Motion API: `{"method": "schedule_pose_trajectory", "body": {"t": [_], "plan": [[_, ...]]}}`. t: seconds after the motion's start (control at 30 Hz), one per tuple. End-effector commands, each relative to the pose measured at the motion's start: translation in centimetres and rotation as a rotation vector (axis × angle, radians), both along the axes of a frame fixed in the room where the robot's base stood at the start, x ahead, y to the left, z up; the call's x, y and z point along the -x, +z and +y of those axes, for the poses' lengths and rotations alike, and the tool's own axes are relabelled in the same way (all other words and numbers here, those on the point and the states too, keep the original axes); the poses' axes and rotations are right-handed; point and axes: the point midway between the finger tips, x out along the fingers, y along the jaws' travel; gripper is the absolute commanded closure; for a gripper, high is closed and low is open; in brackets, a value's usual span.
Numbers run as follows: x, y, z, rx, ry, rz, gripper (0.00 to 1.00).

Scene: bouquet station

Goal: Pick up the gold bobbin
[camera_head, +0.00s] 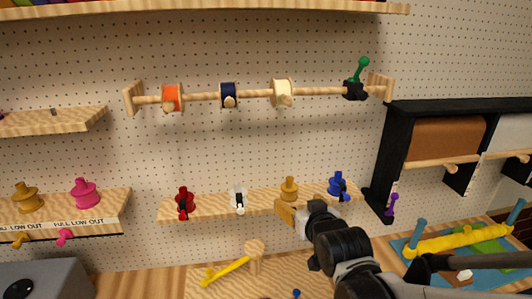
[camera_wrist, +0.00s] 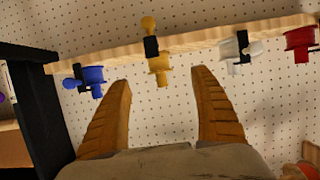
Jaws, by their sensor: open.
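A gold bobbin (camera_head: 289,188) stands on the narrow wooden shelf on the pegboard, between the white and blue bobbins. It also shows in the wrist view (camera_wrist: 158,66), by a small black clip on the shelf edge. My gripper (camera_head: 287,212) is at the front of that shelf, close to the gold bobbin and partly overlapping the shelf in the head view. In the wrist view my gripper (camera_wrist: 161,80) is open, with a tan ribbed finger on either side of the bobbin's line. Nothing is held. The exact depth between fingertips and bobbin is unclear.
The blue bobbin (camera_head: 338,184) and white bobbin (camera_head: 238,198) flank it; a red bobbin (camera_head: 183,201) is farther left. Another yellowish bobbin (camera_head: 27,197) stands on the left shelf. A black-framed rack (camera_head: 395,150) stands to the right. A spool rail (camera_head: 250,95) hangs above.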

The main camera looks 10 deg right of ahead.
Motion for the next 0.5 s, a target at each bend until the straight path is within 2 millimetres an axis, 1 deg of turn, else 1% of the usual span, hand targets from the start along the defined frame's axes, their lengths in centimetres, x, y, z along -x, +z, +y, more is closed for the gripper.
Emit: {"method": "schedule_pose_trajectory", "body": {"t": [0.03, 0.07, 0.33, 0.5], "plan": [[-0.3, 0.4, 0.0, 0.000, 0.000, -0.007, 0.26], [-0.6, 0.3, 0.0, 0.000, 0.000, -0.010, 0.26], [-4.4, -1.4, 0.0, 0.000, 0.000, -0.012, 0.26], [-5.6, -1.8, 0.0, 0.000, 0.000, -0.011, 0.26]]}}
